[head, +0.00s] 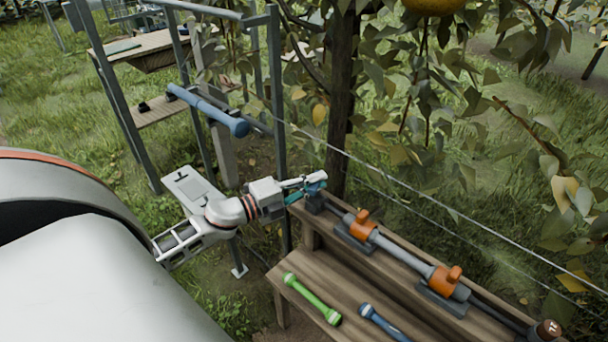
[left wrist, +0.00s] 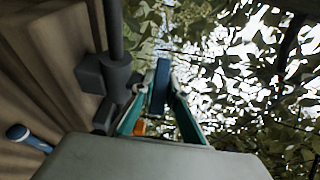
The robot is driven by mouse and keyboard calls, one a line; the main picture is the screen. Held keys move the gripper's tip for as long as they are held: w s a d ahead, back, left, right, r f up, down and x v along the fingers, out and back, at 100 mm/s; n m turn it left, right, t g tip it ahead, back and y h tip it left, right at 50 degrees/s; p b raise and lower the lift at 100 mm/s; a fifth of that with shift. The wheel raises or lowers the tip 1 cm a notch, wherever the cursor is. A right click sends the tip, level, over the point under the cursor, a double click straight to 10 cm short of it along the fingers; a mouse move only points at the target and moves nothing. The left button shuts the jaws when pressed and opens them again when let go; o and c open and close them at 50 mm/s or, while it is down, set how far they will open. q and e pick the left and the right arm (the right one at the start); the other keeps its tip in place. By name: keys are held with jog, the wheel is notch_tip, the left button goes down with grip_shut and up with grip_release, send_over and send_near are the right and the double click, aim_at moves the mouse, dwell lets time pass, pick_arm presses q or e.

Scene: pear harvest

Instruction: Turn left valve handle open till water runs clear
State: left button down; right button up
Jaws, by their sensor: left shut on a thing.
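The left valve (head: 314,204) is a dark grey body at the left end of a grey pipe (head: 395,254) on the wooden bench's upper shelf. Its blue handle (left wrist: 161,82) stands between the teal fingers of my left gripper (head: 314,187) in the left wrist view. The gripper is shut on this handle, reaching in from the left. The fingers hide much of the handle in the head view. No running water can be made out. My right gripper is not in view.
Two orange fittings (head: 361,226) (head: 446,279) sit along the pipe. A green tool (head: 312,299) and a blue tool (head: 383,324) lie on the lower bench board (head: 300,270). A wire and leafy branches hang behind the bench; a metal frame (head: 279,130) stands close by the arm.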

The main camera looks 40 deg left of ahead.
pick_arm(q)
jog(key=n+y+p, duration=0.1)
jog(key=r+n+t+y+p, duration=0.1)
jog(key=y, duration=0.1)
jog(key=shift+d, duration=0.1)
jog(key=n+y, duration=0.1)
jog(key=y+p, duration=0.1)
jog(key=shift+f+n+y, duration=0.35)
jog(key=shift+n+y, duration=0.05)
jog(key=shift+f+n+y, duration=0.25)
jog(key=shift+n+y, duration=0.55)
jog(key=shift+y, duration=0.3)
jog(key=shift+f+n+y+b, duration=0.15)
jog(key=shift+n+y+b, duration=0.65)
jog(key=shift+y, duration=0.8)
jog(key=shift+n+y, duration=0.4)
jog(key=shift+g+y, duration=0.3)
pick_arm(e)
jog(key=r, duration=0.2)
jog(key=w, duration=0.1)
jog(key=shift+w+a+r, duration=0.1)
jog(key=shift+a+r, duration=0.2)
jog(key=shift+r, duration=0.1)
